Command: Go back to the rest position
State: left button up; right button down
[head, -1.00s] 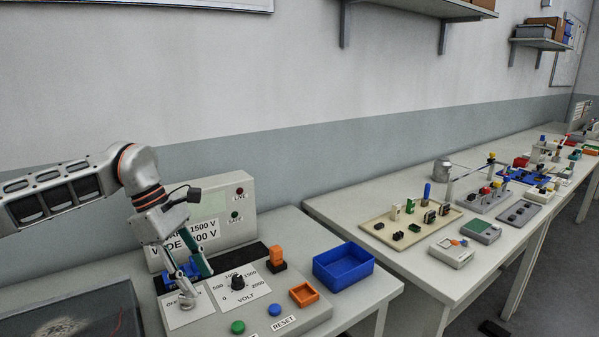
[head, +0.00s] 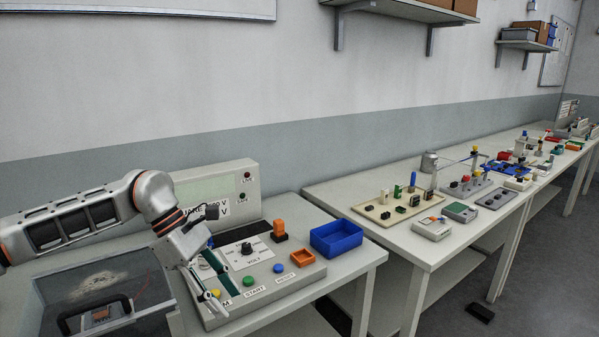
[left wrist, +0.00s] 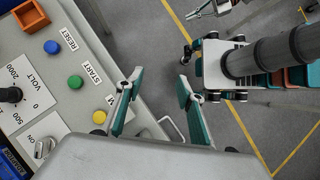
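My left gripper (head: 232,300) hangs over the front edge of the grey test panel (head: 292,284) in the head view. In the left wrist view the teal-padded fingers of my left gripper (left wrist: 160,77) stand well apart with nothing between them. The floor shows below the gap. A silver part at the top edge of the left wrist view may belong to my right gripper (left wrist: 215,7); its fingers are too cut off to judge.
The panel carries a black knob (head: 247,249), a green button (head: 249,281), a blue button (head: 279,268) and an orange tray (head: 301,258). A blue bin (head: 336,247) stands beside it. A dark glassy case (head: 100,290) lies at left. Open floor shows in front.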

pick_arm(q)
jog(key=s+d+n+t+h, duration=0.1)
jog(key=s+d+n+h, duration=0.3)
jog(key=d, duration=0.3)
jog(key=s+d+n+h, duration=0.2)
jog(key=d+n+h, duration=0.25)
jog(key=d, duration=0.25)
jog(key=s+d+n+t+h, duration=0.1)
jog(key=s+d+n+h, duration=0.3)
jog(key=d, duration=0.4)
jog(key=w+a+f+n+t+y, duration=0.2)
jog(key=a+f+n+t+y, duration=0.2)
jog(key=a+f+n+t, duration=0.7)
jog(key=w+a+f+n+t+y, duration=0.25)
jog(key=f+n+t+y, duration=0.2)
jog(key=n, duration=1.25)
jog(key=s+a+f+n+g+y, duration=0.2)
jog(key=s+a+f+n, duration=0.3)
jog(key=f, duration=0.4)
jog(key=s+a+f+n+g+y, duration=0.3)
jog(key=s+a+f+n+y, duration=0.2)
jog(key=s+a+f, duration=0.3)
notch_tip(320, 180, down, 3)
jog(key=shift+s+r+n, duration=0.2)
jog(key=shift+s+n, duration=0.45)
jog(key=shift+s, duration=0.6)
